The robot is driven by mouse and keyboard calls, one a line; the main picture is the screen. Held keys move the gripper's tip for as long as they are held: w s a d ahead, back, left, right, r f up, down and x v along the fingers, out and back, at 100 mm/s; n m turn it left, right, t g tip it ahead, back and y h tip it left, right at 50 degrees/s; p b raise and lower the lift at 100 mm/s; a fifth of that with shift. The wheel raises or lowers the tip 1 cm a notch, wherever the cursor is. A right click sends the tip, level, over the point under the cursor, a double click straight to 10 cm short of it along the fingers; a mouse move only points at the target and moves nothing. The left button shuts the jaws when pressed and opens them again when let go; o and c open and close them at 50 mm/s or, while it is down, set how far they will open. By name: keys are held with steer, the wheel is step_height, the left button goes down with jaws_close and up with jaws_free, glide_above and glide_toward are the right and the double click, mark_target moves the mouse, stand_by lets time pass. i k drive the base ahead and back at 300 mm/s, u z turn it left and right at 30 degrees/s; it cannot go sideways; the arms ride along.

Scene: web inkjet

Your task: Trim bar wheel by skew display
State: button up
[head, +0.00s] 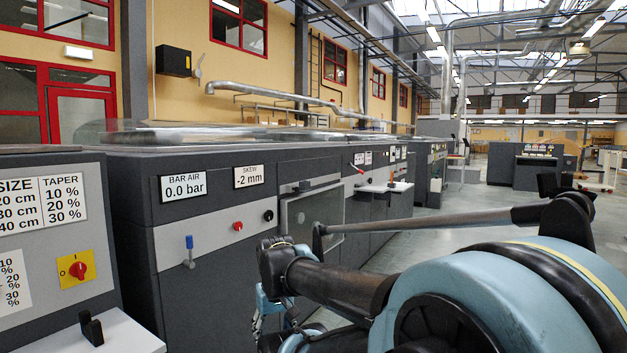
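The skew display (249,176) is a white plate on the dark machine front and reads -2 mm. To its left, the bar air display (184,187) reads 0.0 bar. Below them on a light panel are a blue lever (189,251), a red knob (237,226) and a black knob (268,215). I cannot tell which part, if any, is the bar wheel. My arm (340,285) reaches across the lower right, its dark end joint in front of the machine. Light blue parts of mine show below that joint. No gripper fingers can be made out.
A nearer cabinet (62,240) at left has size and taper charts, a red switch (77,269) on yellow, and a white ledge (100,335) with a black handle. A small shelf (385,187) juts from the machine farther along. Open floor (455,215) lies to the right.

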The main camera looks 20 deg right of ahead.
mark_target(268, 216)
steer(key=k, duration=1.2)
steer(key=z, duration=0.6)
steer(key=i, duration=1.7)
steer(key=u, duration=0.6)
